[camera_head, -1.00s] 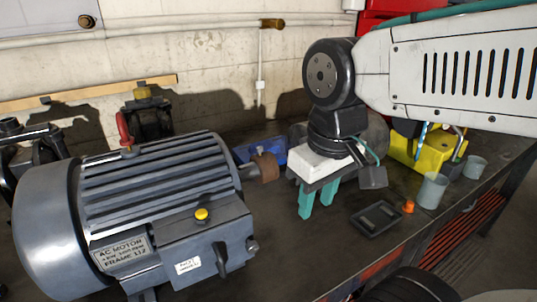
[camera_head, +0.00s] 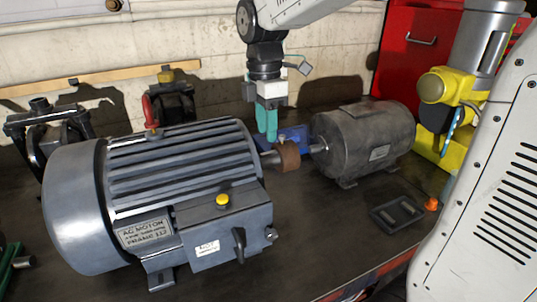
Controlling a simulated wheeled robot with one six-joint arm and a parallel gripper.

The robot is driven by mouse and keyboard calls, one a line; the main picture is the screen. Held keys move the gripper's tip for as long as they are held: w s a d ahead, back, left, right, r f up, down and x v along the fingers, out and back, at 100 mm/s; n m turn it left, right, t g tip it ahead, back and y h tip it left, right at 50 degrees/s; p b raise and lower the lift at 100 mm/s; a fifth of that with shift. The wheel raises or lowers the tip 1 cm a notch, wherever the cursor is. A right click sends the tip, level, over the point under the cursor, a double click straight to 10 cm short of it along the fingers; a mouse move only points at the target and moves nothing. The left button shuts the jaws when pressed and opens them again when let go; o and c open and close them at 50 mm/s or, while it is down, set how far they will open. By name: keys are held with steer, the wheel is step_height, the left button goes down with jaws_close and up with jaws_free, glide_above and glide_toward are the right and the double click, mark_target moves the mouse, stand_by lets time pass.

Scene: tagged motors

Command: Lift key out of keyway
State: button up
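The large blue-grey AC motor (camera_head: 180,165) stands on the left of the bench. Its short shaft (camera_head: 270,158) points right, with a rusty brown coupling (camera_head: 290,157) at its end. A small knob-like piece (camera_head: 282,141) stands up at the coupling's top. I cannot make out the key or keyway at this size. My gripper (camera_head: 266,138), with teal fingers pointing down, is just above the shaft, beside the coupling. The fingers overlap in this side-on view, so their gap is hidden, and I cannot tell whether they touch anything.
A dark grey motor (camera_head: 365,140) stands right of the coupling, its shaft pointing at it. A blue bin (camera_head: 297,136) sits behind. A small black tray (camera_head: 398,213) with small pieces lies front right, near an orange cone-like item (camera_head: 431,204). The front middle bench is clear.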

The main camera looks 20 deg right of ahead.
mark_target(269, 153)
steer(key=f, duration=0.4)
steer(key=shift+s+d+f, duration=0.1)
steer(key=shift+s+f, duration=0.2)
steer(key=shift+f, duration=0.1)
jaws_close()
steer(key=shift+s, duration=0.1)
steer(key=shift+f, duration=0.1)
